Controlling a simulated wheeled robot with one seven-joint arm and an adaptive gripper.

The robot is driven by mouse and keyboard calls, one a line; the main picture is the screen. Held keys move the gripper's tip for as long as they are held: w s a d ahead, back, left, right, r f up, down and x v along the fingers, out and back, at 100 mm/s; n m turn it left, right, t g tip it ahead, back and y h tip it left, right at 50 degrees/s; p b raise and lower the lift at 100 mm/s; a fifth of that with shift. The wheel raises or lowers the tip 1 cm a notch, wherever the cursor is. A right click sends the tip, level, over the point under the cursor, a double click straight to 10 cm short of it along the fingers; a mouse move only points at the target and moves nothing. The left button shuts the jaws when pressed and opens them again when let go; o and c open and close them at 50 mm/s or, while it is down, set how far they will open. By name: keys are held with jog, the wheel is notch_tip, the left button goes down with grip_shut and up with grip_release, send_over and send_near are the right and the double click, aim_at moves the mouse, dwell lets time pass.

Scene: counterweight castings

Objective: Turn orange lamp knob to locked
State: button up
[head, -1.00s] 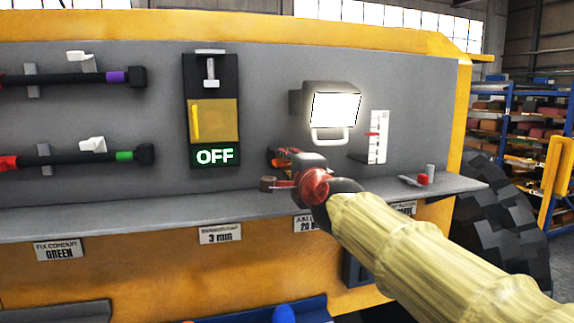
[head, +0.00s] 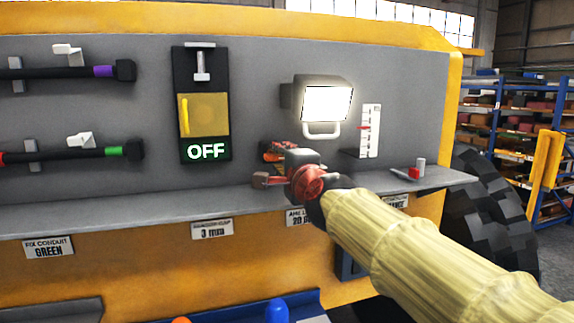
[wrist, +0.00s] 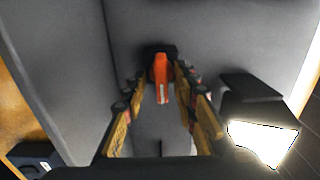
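The orange knob (wrist: 161,78) shows in the wrist view as an upright bar with a pale mark, on a dark base against the grey panel. My gripper (wrist: 162,92) is open, with one finger on each side of the knob near the tips. Gaps show between the fingers and the knob; I cannot tell whether the tips touch it. In the head view my gripper (head: 268,168) is at the panel below the lamp, and I cannot make out the knob behind it. The lit white lamp (head: 325,104) also shows in the wrist view (wrist: 262,143).
A grey shelf edge (head: 170,220) runs below my gripper. Left of the lamp is a yellow switch panel (head: 203,115) reading OFF. A white gauge (head: 370,130) stands right of the lamp. Dark bars (head: 75,155) with coloured bands hang at left.

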jog(key=v, duration=1.1)
jog(key=shift+s, duration=0.1)
jog(key=s+a+f+n+g, duration=0.1)
jog(key=s+f+n+g, duration=0.4)
jog(key=f, duration=0.5)
jog(key=s+f+n+g, duration=0.2)
jog(key=s+f+n, duration=0.2)
jog(key=f+n, duration=0.5)
jog(key=s+d+f+n+g+h+b, duration=0.1)
jog(key=s+d+f+g+h, duration=0.3)
jog(key=s+d+f, duration=1.3)
notch_tip(320, 180, down, 3)
jog(key=shift+s+r+g+h, duration=0.1)
jog(key=shift+s+g+h, duration=0.15)
jog(key=shift+g+h, duration=0.2)
